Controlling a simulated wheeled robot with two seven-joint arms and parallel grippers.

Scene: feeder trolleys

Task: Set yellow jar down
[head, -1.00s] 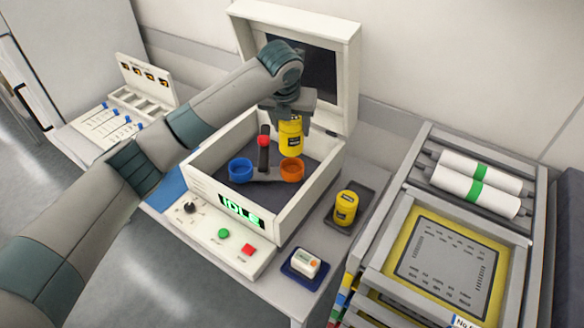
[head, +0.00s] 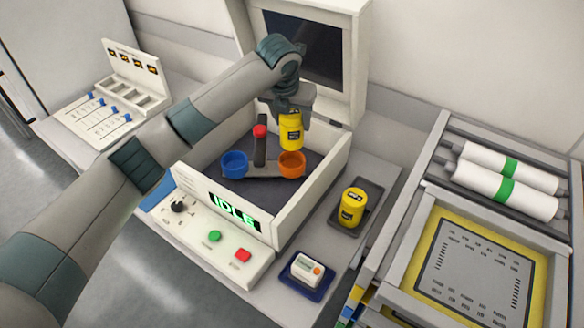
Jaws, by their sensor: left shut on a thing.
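My left gripper (head: 291,104) is shut on a yellow jar (head: 291,131) with a dark label. It holds the jar upright inside the open white machine, right above the orange cup (head: 291,164). I cannot tell whether the jar's base touches the cup. A blue cup (head: 234,163) sits at the other end of the same grey arm, with a red-topped post (head: 260,146) between the cups. A second yellow jar (head: 352,207) stands on a dark tray (head: 374,191) to the right of the machine. My right gripper is not in view.
The machine's front panel (head: 207,224) has a knob, green and red buttons and a display reading IDLE. Its raised lid (head: 355,65) stands behind. A small white device (head: 306,269) rests on a blue pad. A rack with white rolls (head: 504,186) is at right.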

